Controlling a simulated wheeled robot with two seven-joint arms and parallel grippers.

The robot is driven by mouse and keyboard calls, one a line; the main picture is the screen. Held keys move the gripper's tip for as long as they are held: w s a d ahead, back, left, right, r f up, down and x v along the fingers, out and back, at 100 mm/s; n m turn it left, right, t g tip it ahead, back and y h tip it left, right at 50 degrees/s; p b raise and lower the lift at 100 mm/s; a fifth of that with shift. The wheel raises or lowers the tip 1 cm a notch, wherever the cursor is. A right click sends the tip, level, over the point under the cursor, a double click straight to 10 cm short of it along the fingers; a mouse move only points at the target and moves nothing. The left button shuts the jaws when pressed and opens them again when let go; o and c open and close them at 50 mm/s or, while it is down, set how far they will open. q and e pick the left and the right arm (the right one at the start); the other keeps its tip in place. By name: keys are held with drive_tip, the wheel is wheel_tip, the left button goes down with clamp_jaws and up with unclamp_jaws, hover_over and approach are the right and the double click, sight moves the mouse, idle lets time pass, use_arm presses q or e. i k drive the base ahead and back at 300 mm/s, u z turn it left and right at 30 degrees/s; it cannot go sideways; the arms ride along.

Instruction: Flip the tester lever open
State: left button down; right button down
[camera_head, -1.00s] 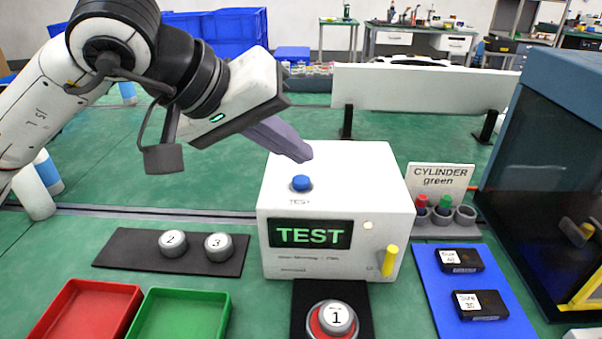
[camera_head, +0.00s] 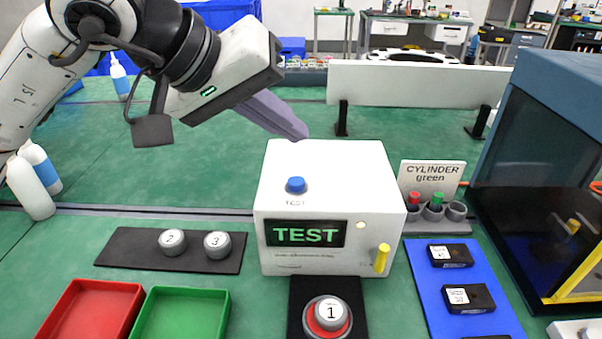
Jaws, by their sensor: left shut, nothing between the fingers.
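The white tester box (camera_head: 335,180) stands on the green table in the middle, with a blue button on top and a lit screen reading TEST. Its yellow lever (camera_head: 382,258) is at the lower right of the front face and looks near upright, leaning slightly. My left gripper (camera_head: 303,135) is shut and empty. Its fingertips show just above the back left part of the box top, behind the blue button (camera_head: 296,185); it is well away from the lever. I cannot tell whether it touches the box. My right gripper is not in view.
A round puck marked 1 (camera_head: 327,313) sits on a black pad before the tester. Pucks 2 and 3 lie on a dark mat (camera_head: 120,250) at left, above red and green trays (camera_head: 182,291). A blue mat (camera_head: 425,290) with black blocks and a dark cabinet (camera_head: 530,160) are at right.

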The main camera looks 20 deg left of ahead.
sight(379, 256)
drive_tip(key=k, duration=1)
